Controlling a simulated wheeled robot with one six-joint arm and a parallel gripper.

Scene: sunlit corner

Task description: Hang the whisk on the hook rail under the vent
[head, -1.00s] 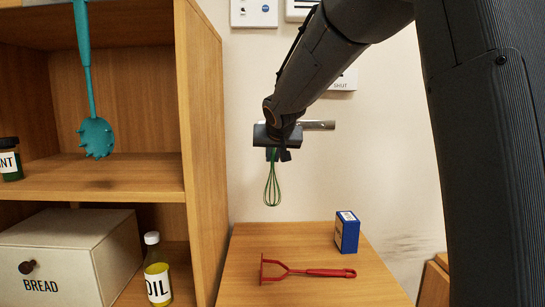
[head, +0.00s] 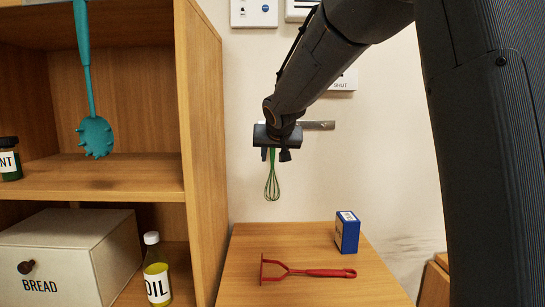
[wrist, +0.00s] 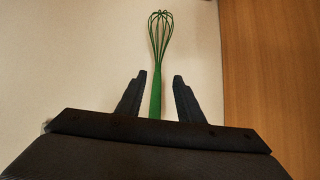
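The green whisk (head: 272,186) hangs upright, wires down, below my gripper (head: 275,155) in the head view. In the wrist view the whisk (wrist: 156,98) stands between the fingers of my gripper (wrist: 155,95), with a gap on each side of its handle, so the gripper is open around it. The metal rail (head: 318,125) shows on the wall to the right of my gripper. The hook and the top of the handle are hidden behind my gripper, so I cannot see how they meet.
A wooden shelf unit (head: 205,150) stands close on the left, with a teal utensil (head: 95,137) hanging in it. Below, a red masher (head: 310,271) and a blue box (head: 347,232) are on the wooden counter (head: 240,285).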

